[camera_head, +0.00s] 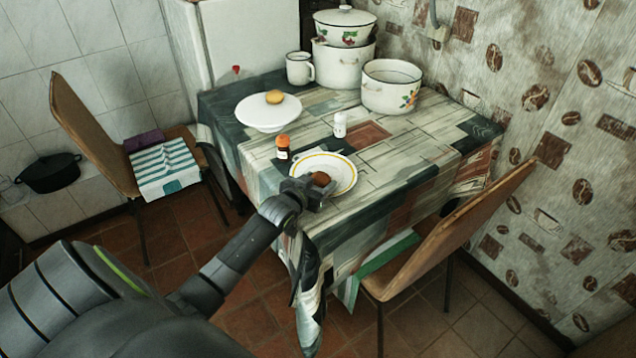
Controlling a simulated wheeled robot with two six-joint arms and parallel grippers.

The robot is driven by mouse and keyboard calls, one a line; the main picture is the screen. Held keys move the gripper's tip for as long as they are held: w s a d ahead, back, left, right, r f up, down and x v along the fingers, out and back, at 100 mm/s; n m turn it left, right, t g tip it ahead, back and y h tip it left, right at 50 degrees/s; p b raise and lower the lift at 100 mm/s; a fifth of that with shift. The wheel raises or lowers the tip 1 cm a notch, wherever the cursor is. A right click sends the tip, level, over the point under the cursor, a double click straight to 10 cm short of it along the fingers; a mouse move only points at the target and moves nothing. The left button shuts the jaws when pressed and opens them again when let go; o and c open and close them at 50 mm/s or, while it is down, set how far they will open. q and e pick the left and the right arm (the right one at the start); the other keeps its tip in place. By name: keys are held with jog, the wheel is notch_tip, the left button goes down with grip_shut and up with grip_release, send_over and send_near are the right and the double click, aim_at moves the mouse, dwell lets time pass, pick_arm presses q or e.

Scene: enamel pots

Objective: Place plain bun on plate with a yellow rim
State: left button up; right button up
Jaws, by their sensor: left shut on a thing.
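The plate with a yellow rim (343,165) lies near the front left edge of the table. My left gripper (317,186) is at the plate's near left side, shut on a round brown bun (321,178). The bun shows over the near part of the plate; I cannot tell whether it touches it. A second, golden bun (275,97) sits on a plain white plate (262,121) farther back. Which bun is the plain one is not clear from this view. My right gripper is not in view.
An orange-brown bottle with a white label (283,150) stands just behind the plate, and a white shaker (340,127) behind it. A white mug (299,70) and enamel pots (391,92) stand at the back. The table's right part (430,150) is clear.

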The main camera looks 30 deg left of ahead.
pick_arm(q)
jog(key=shift+f, duration=0.3)
jog(key=o, duration=0.7)
jog(key=shift+o, duration=0.2)
jog(key=shift+r, duration=0.25)
jog(key=shift+s+r, duration=0.1)
jog(key=shift+s, duration=0.15)
jog(key=v, duration=1.1)
jog(key=shift+s+r+p, duration=0.15)
jog(key=shift+s+p, duration=0.1)
jog(key=shift+p, duration=0.2)
jog(key=shift+d, duration=0.1)
